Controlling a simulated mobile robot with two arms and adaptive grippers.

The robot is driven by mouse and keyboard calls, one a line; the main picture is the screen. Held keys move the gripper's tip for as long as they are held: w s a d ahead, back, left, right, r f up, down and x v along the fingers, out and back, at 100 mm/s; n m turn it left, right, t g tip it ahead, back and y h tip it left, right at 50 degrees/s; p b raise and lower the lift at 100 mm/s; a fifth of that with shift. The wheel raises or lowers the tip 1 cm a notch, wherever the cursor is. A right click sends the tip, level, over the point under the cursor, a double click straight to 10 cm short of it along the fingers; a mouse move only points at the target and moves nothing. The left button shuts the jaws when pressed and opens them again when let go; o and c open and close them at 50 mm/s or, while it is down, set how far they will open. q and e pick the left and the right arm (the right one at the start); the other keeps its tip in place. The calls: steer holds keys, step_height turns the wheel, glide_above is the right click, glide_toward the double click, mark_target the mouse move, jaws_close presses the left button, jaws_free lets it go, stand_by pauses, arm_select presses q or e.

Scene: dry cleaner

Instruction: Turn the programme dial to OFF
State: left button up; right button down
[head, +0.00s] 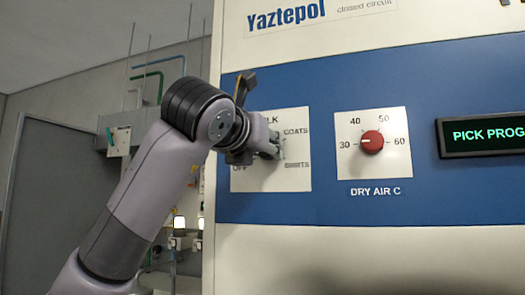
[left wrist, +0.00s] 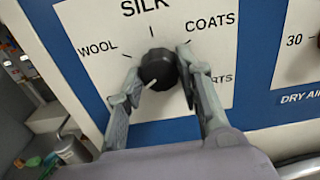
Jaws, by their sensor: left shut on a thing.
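The programme dial is a black round knob (left wrist: 159,66) on a white label plate (head: 296,179). In the left wrist view its white pointer line points to the lower left. WOOL, SILK and COATS show there, and SHIRTS is partly covered. OFF is hidden in that view, but shows at the plate's lower left in the head view. I cannot tell if the pointer lines up exactly with the OFF mark. My left gripper (left wrist: 160,72) is shut on the dial, one finger on each side. In the head view my gripper hides the dial. My right gripper is not in view.
A red dry air dial (head: 372,142) sits to the right on the same blue panel (head: 325,95). A display (head: 488,133) reading "PICK PROG" is further right. A grey door (head: 50,190) and wall boxes stand behind at the left.

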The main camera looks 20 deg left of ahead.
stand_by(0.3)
arm_select(q)
steer(key=o, duration=1.2)
steer(key=s, duration=1.2)
steer(key=shift+a, duration=0.2)
